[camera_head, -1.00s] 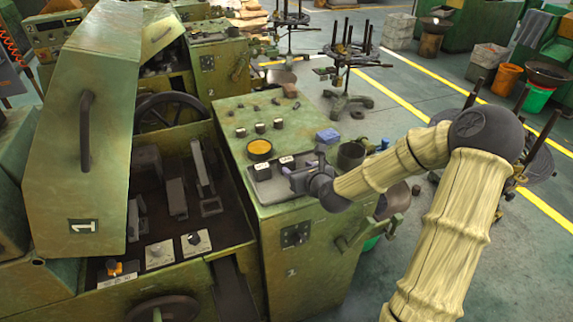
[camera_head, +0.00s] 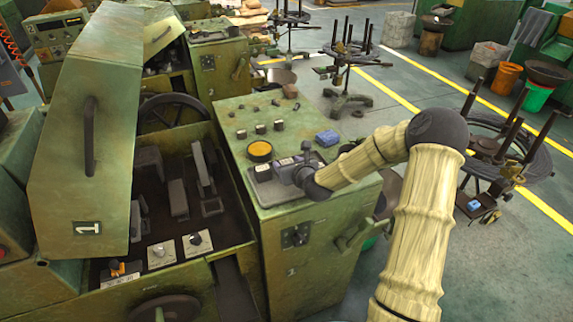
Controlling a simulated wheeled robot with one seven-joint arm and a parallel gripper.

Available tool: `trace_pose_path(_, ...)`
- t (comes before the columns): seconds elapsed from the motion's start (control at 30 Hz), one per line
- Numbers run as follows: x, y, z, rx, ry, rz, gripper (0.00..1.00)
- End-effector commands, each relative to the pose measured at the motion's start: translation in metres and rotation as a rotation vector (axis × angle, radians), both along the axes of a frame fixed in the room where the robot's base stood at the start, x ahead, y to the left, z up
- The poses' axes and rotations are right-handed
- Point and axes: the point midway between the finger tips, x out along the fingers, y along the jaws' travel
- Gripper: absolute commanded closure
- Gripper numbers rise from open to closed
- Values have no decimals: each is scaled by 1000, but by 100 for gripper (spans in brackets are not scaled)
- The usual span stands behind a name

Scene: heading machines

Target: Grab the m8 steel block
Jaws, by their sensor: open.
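A shallow grey tray (camera_head: 290,188) lies on top of the green machine cabinet. Small grey blocks with pale tops (camera_head: 263,170) sit in it. Their labels are too small to read, so I cannot tell which one is the m8 steel block. My gripper (camera_head: 297,164) is low over the right part of the tray, beside or over the blocks there, and partly hides them. It is open. I cannot tell whether a block is between its fingers.
A yellow-orange round dish (camera_head: 260,150) stands just behind the tray. A blue box (camera_head: 327,138) is behind and right of my gripper. Several small dark blocks (camera_head: 261,129) stand farther back. The tilted green machine cover (camera_head: 85,150) rises at left.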

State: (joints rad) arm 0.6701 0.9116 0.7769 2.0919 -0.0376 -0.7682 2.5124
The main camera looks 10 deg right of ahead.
Motion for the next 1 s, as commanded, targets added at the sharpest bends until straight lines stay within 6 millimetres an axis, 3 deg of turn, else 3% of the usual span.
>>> trace_pose_path(0.57,3,0,-2,0,0,-1,44)
trace_pose_path(0.83,3,0,-2,0,0,-1,95)
trace_pose_path(1.0,4,0,0,-1,-3,-1,97)
